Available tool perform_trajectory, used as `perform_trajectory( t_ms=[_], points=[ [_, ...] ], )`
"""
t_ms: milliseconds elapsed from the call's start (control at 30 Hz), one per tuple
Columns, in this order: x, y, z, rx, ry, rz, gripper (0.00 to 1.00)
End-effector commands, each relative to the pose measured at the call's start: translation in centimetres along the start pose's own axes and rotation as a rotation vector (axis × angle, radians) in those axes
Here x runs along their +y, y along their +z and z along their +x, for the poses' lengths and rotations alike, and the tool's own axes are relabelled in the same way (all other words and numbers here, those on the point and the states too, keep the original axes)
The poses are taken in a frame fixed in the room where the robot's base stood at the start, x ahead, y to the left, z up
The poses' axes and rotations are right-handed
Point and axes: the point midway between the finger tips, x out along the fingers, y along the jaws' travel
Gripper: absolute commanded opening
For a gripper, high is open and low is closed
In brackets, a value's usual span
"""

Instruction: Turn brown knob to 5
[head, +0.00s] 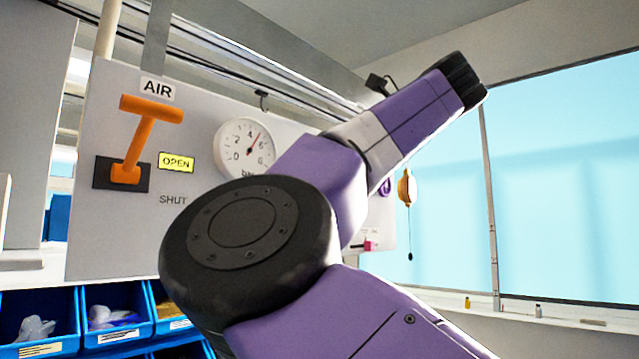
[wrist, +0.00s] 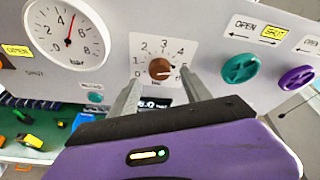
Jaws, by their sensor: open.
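The brown knob (wrist: 160,68) sits in the middle of a white dial plate (wrist: 148,45) in the wrist view. The numbers 1, 2, 3 and 4 show around it; the 5 is not clearly readable near my right finger. A light mark on the knob seems to point right, but it is small. My gripper (wrist: 160,76) is open, with one finger on each side of the knob's lower part; I cannot tell whether they touch it. A dark display below the knob is partly hidden and its reading is unclear. In the head view my arm hides the knob.
A round gauge (wrist: 67,33) is left of the dial. A green knob (wrist: 240,68) and a purple knob (wrist: 296,79) are on the right. An orange lever (head: 140,135) stands at the panel's left, above blue bins (head: 115,312).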

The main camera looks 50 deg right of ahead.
Motion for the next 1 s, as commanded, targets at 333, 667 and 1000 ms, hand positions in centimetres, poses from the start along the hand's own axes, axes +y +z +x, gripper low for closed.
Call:
perform_trajectory(
  t_ms=[333,667,1000],
  points=[
    [0.1,-0.1,-4.3,-0.001,0.001,0.001,0.56],
    [0.1,-0.1,-4.7,0.001,0.002,0.0,0.56],
    [0.1,-0.1,-4.7,0.001,0.001,0.001,0.56]
  ],
)
